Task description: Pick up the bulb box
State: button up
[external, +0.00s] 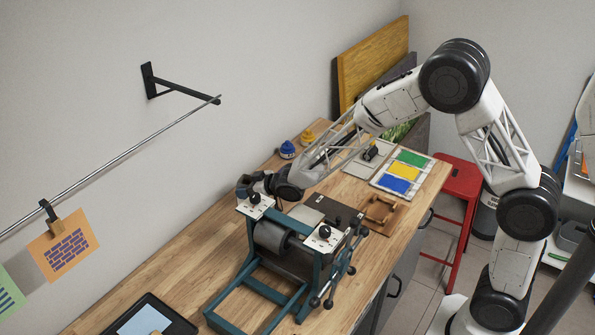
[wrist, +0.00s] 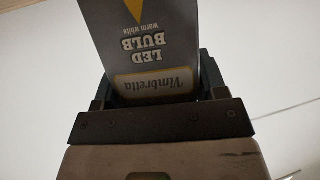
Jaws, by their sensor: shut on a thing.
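The bulb box (wrist: 145,45) is grey with a yellow and white pattern and printed "LED BULB warm white" and "Vimbretta", which appears upside down in the wrist view. My gripper (wrist: 156,82) is shut on it, with one finger on each side of the box. In the external view my gripper (external: 250,185) is above the left end of the teal roller press, close to the wall.
The teal roller press (external: 275,240) stands on the wooden workbench (external: 165,270). Behind it are ink jars (external: 288,149), a colour sample board (external: 404,171) and a brown wooden frame (external: 381,210). A black tray (external: 150,315) lies at the front. A rail with hanging prints (external: 63,245) runs along the wall.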

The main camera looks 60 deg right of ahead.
notch_tip(320, 180, up, 9)
dwell(0.5)
dwell(0.5)
